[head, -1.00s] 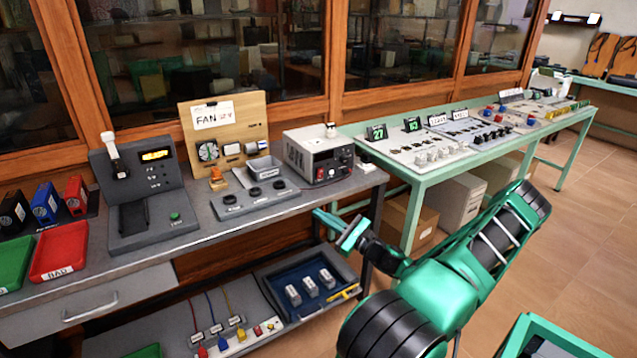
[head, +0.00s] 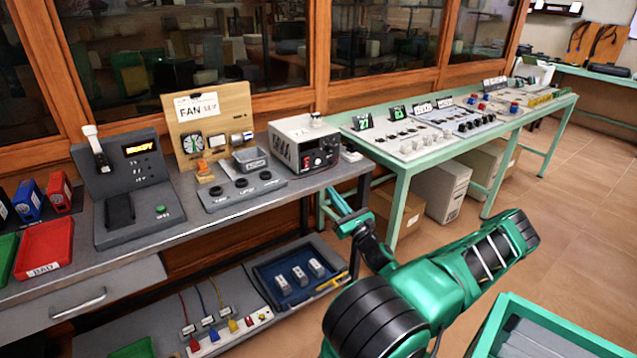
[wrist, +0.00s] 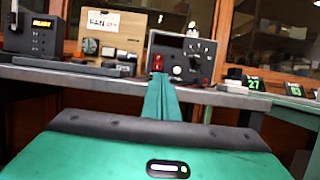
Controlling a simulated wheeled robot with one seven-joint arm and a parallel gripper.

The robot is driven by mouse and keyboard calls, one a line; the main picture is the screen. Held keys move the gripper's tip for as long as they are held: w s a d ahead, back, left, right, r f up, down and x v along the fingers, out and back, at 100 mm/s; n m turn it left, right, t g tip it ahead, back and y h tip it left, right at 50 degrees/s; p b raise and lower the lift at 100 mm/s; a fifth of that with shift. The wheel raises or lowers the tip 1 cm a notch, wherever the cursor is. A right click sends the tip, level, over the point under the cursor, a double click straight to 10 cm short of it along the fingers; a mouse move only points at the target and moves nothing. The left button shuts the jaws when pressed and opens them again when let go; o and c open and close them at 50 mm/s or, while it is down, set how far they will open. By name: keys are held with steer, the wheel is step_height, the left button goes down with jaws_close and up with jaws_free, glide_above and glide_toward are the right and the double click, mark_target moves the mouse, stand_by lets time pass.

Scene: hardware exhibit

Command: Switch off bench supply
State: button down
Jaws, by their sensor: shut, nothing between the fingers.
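The bench supply (head: 303,146) is a grey box with a dark front panel at the right end of the grey bench. Its front has a red part, knobs and terminals. In the wrist view the supply (wrist: 198,60) faces me, with a red switch-like part (wrist: 157,63) at its left side. The switch's position is too small to tell. My gripper (head: 345,212) is shut and empty, in front of and below the bench's right end, apart from the supply. In the wrist view my gripper (wrist: 162,80) points up toward the panel and overlaps its lower left part.
A fan board (head: 208,128) and a control box with three knobs (head: 240,190) stand left of the supply. The bench edge (head: 250,212) lies between my gripper and the supply. A green table (head: 400,170) with panels stands to the right. A blue tray (head: 285,262) sits on the lower shelf.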

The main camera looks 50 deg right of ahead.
mark_target(308, 161)
steer(key=x, duration=1.3)
steer(key=shift+w+a, duration=0.1)
steer(key=shift+w+r, duration=0.1)
